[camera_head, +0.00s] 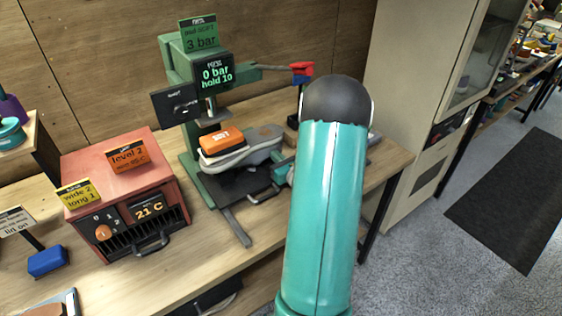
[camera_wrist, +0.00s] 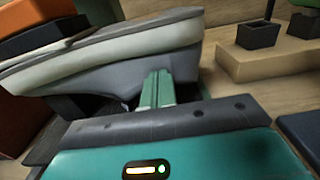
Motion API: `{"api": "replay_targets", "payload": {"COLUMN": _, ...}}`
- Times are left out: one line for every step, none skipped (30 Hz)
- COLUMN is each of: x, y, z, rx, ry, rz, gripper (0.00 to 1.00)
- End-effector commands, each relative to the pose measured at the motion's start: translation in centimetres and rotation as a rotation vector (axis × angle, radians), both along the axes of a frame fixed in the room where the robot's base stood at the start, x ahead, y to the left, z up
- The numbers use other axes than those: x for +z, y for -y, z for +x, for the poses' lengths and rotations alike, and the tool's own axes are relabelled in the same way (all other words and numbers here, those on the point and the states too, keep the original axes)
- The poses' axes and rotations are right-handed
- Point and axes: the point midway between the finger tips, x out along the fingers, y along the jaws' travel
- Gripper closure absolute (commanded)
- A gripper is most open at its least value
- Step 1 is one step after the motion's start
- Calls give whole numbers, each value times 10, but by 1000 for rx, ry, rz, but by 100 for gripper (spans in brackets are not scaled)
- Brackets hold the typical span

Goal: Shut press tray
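The green press (camera_head: 182,66) stands on the bench, its display reading "0 bar hold 10". Its dark tray (camera_head: 240,187) sticks out at the front, with a handle (camera_head: 264,197) on its near edge and a rail (camera_head: 236,228) reaching toward the bench front. A grey sneaker (camera_head: 262,150) lies on the tray, an orange block (camera_head: 228,139) on top. My gripper (camera_head: 281,173) is right of the tray, mostly hidden by my arm. In the wrist view, its green fingers (camera_wrist: 157,88) are together with nothing visible between them, close to the sneaker's pale sole (camera_wrist: 130,48); contact is unclear.
A red heater box (camera_head: 115,180) reading "21 C" stands left of the press. A blue block (camera_head: 48,260) lies further left. A red-tipped lever (camera_head: 302,70) sticks out right of the press. A tall cabinet (camera_head: 415,90) stands right of the bench.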

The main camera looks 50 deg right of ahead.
Motion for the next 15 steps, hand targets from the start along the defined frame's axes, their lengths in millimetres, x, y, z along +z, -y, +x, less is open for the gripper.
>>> {"api": "replay_targets", "payload": {"x": 1, "y": 2, "z": 11, "rx": 3, "ry": 3, "rz": -2, "gripper": 100}}
{"api": "replay_targets", "payload": {"x": 1, "y": 4, "z": 15, "rx": 2, "ry": 2, "rz": -2, "gripper": 100}}
{"api": "replay_targets", "payload": {"x": 1, "y": 6, "z": 21, "rx": 2, "ry": 3, "rz": -2, "gripper": 100}}
{"api": "replay_targets", "payload": {"x": 1, "y": 7, "z": 25, "rx": 2, "ry": 3, "rz": -2, "gripper": 100}}
{"api": "replay_targets", "payload": {"x": 0, "y": 8, "z": 29, "rx": 2, "ry": 2, "rz": -2, "gripper": 100}}
{"api": "replay_targets", "payload": {"x": 1, "y": 9, "z": 33, "rx": 1, "ry": 2, "rz": -2, "gripper": 100}}
{"api": "replay_targets", "payload": {"x": 1, "y": 10, "z": 36, "rx": 1, "ry": 2, "rz": -2, "gripper": 100}}
{"api": "replay_targets", "payload": {"x": 1, "y": 11, "z": 38, "rx": 0, "ry": 2, "rz": -2, "gripper": 100}}
{"api": "replay_targets", "payload": {"x": 1, "y": 12, "z": 41, "rx": 0, "ry": 2, "rz": -2, "gripper": 100}}
{"api": "replay_targets", "payload": {"x": 1, "y": 12, "z": 42, "rx": 0, "ry": 3, "rz": -2, "gripper": 100}}
{"api": "replay_targets", "payload": {"x": 1, "y": 13, "z": 44, "rx": 0, "ry": 3, "rz": -2, "gripper": 100}}
{"api": "replay_targets", "payload": {"x": 1, "y": 13, "z": 46, "rx": 0, "ry": 2, "rz": -2, "gripper": 100}}
{"api": "replay_targets", "payload": {"x": 1, "y": 13, "z": 47, "rx": 0, "ry": 2, "rz": -2, "gripper": 100}}
{"api": "replay_targets", "payload": {"x": 1, "y": 14, "z": 48, "rx": 0, "ry": 2, "rz": -2, "gripper": 100}}
{"api": "replay_targets", "payload": {"x": 1, "y": 14, "z": 48, "rx": 0, "ry": 3, "rz": -2, "gripper": 100}}
